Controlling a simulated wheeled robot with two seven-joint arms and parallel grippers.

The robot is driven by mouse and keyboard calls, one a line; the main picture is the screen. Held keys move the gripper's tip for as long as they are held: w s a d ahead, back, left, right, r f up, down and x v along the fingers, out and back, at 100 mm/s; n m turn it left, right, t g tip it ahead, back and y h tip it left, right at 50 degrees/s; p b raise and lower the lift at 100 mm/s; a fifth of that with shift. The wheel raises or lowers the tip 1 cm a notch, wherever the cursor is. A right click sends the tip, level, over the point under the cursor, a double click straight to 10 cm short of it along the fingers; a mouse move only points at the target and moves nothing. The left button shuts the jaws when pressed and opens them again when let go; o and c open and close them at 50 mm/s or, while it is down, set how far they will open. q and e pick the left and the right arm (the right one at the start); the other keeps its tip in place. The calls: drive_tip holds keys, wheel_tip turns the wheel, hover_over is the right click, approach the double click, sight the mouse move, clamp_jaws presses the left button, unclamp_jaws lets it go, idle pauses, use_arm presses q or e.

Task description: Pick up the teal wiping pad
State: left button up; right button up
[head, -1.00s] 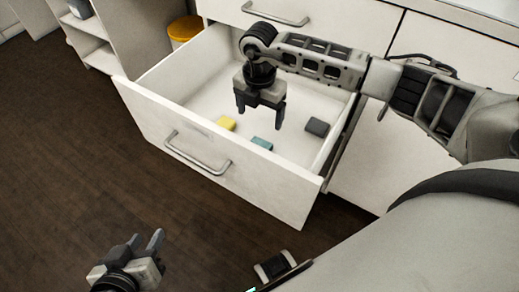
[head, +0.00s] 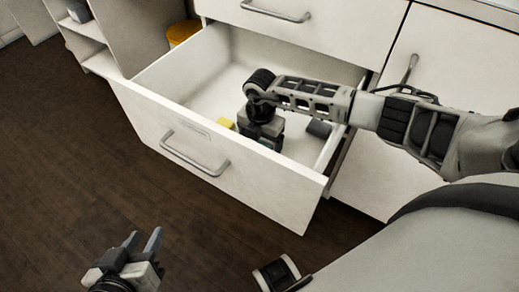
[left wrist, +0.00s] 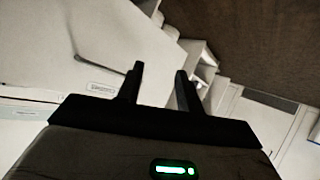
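The teal wiping pad is hidden in the head view now, behind my right gripper (head: 268,140). The right gripper points down inside the open drawer (head: 240,180), low near its floor. Its fingertips are mostly covered by its own body and the drawer front, so I cannot tell whether they are open or what they touch. My left gripper (head: 145,237) is over the dark floor in front of the drawer, open and empty. Its parted fingers also show in the left wrist view (left wrist: 160,72).
A yellow pad (head: 226,123) lies left of the right gripper in the drawer, and a dark grey pad (head: 319,129) lies right of it. The drawer's front wall and bar handle (head: 195,155) stand before the gripper. A yellow bin (head: 183,32) stands behind the drawer.

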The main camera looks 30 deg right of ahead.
use_arm(q)
drive_tip(key=shift+s+a+f, duration=0.1)
drive_tip(key=shift+a+f, duration=0.05)
drive_tip(key=shift+f, duration=0.05)
use_arm(e)
drive_tip(key=c, duration=1.1)
drive_tip(key=shift+o, duration=0.2)
drive_tip(key=shift+r, duration=0.15)
